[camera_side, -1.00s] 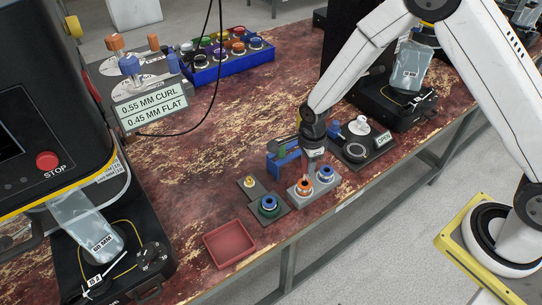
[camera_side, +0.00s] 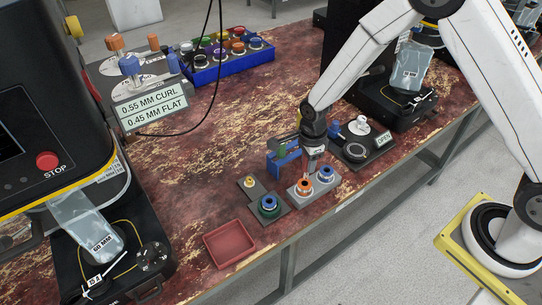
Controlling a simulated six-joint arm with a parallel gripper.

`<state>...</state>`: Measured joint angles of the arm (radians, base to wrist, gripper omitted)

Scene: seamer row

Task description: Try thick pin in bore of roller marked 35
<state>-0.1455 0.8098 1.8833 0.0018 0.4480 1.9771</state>
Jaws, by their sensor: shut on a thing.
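My gripper (camera_side: 313,168) points straight down over the grey block, close above and behind the orange-ringed roller (camera_side: 304,186). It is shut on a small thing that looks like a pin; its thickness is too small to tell. A blue-ringed roller (camera_side: 326,174) stands to the right on the same grey block (camera_side: 299,201). A dark plate (camera_side: 279,214) to the left bears a green and blue roller (camera_side: 268,203) and a small yellow piece (camera_side: 249,181). No roller mark is legible, so I cannot tell which is 35. I cannot see whether the pin touches a bore.
A blue stand (camera_side: 283,160) is close left of my gripper. A black fixture with a dial (camera_side: 356,152) and an OPEN label is to the right. An empty red tray (camera_side: 230,244) lies at front left. A blue rack (camera_side: 228,68) of rollers stands behind. The table's middle is clear.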

